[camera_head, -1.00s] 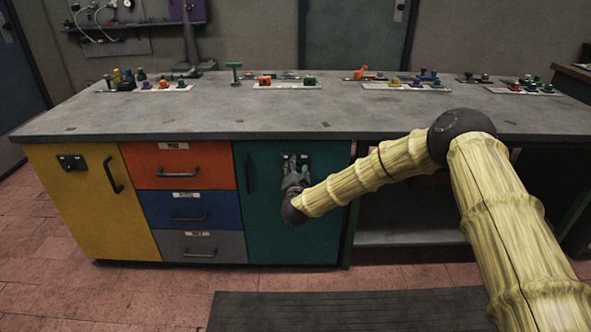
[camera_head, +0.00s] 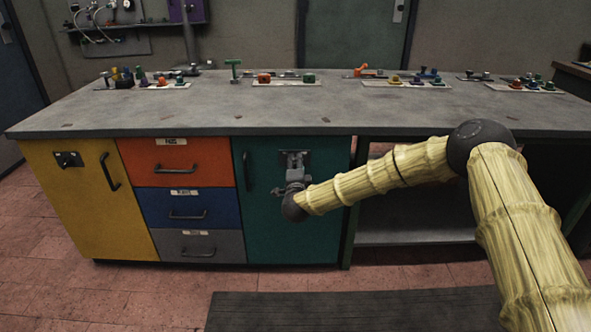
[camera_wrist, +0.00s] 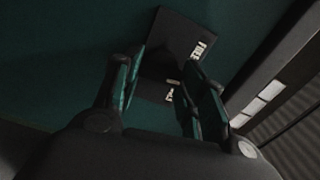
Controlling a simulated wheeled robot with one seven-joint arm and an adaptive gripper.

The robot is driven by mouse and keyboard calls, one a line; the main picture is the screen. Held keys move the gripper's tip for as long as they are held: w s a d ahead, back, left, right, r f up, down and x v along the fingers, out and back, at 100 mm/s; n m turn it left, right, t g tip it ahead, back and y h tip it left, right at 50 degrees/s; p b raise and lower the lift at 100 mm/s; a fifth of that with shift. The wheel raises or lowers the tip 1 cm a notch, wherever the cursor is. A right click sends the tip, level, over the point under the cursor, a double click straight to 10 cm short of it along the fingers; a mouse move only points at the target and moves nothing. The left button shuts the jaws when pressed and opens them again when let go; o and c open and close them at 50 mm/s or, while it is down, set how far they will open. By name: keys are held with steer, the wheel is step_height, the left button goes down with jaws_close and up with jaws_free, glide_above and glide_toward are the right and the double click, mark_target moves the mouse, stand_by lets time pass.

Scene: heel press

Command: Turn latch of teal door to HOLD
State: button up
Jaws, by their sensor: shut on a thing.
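The teal door (camera_head: 262,215) closes the cabinet section right of the drawers. Its dark latch plate (camera_head: 304,155) is near the door's top and also shows in the wrist view (camera_wrist: 184,40), with small pale lettering too blurred to read surely. My gripper (camera_head: 295,178) is at the plate; in the wrist view (camera_wrist: 168,90) its two fingers reach either side of the plate's middle. It is shut on the latch (camera_wrist: 173,82), of which only a small part shows between the fingers. The latch's setting cannot be told.
A vertical black handle (camera_head: 246,171) is on the door left of my gripper. Orange, blue and grey drawers and a yellow door (camera_head: 85,205) are further left. An open shelf bay (camera_head: 415,225) lies to the right. The grey worktop (camera_head: 300,112) overhangs above.

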steer(key=shift+f+m+b, duration=0.2)
steer(key=shift+m+b, duration=1.25)
steer(key=shift+m, duration=1.15)
steer(key=shift+f+m+b, duration=0.15)
steer(key=shift+m+b, duration=1.3)
steer(key=shift+m, duration=1.15)
steer(key=o, duration=1)
steer(key=shift+o, duration=0.2)
steer(key=shift+s, duration=0.1)
steer(key=s, duration=1.1)
steer(key=shift+s, duration=0.4)
